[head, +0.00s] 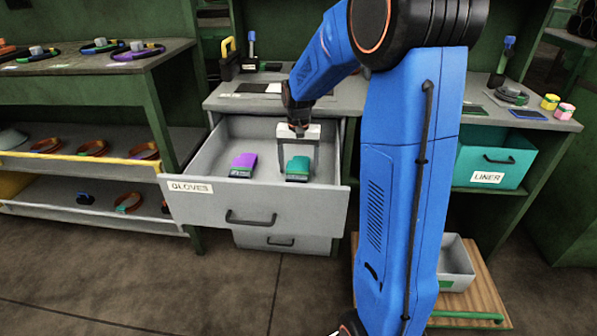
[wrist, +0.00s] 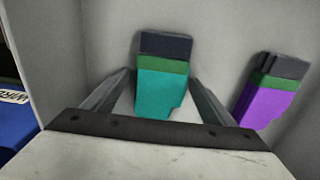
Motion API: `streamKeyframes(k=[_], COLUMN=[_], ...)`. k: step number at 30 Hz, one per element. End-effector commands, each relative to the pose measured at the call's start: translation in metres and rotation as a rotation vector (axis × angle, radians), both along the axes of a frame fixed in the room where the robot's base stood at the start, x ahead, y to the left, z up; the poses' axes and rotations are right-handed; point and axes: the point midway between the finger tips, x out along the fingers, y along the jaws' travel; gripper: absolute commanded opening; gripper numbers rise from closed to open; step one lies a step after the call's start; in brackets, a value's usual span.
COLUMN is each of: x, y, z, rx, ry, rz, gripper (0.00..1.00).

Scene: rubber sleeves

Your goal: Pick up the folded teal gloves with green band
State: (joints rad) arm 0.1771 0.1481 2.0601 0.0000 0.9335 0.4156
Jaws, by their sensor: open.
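The folded teal gloves (head: 298,167) with a green band and dark cuff lie in the open drawer labelled GLOVES (head: 255,208). In the wrist view the teal gloves (wrist: 160,88) show between the two fingers of my gripper (wrist: 160,85). My gripper (head: 298,158) is open and reaches down into the drawer at the teal gloves. I cannot tell whether the fingers touch them. Folded purple gloves (head: 243,164), also with a green band, lie to the left in the head view. In the wrist view the purple gloves (wrist: 268,92) are on the right, outside the fingers.
The drawer's walls surround the gloves. A grey worktop (head: 250,97) stands behind the drawer. A teal bin labelled LINER (head: 490,158) is at the right. Shelves with rings and sleeves (head: 150,80) stand at the left. The drawer floor around the gloves is mostly free.

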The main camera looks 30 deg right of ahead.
Motion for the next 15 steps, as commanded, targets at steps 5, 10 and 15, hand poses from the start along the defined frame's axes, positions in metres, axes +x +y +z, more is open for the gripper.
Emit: streamKeyframes(k=[5, 10, 15], x=[0.0001, 0.0001, 0.0002], y=[-0.0001, 0.0, 0.0], z=[0.0004, 0.0005, 0.0009], rx=[0.0, 0.0, 0.0], ry=[0.0, 0.0, 0.0], rz=[0.0, 0.0, 0.0], gripper=[0.54, 0.32, 0.32])
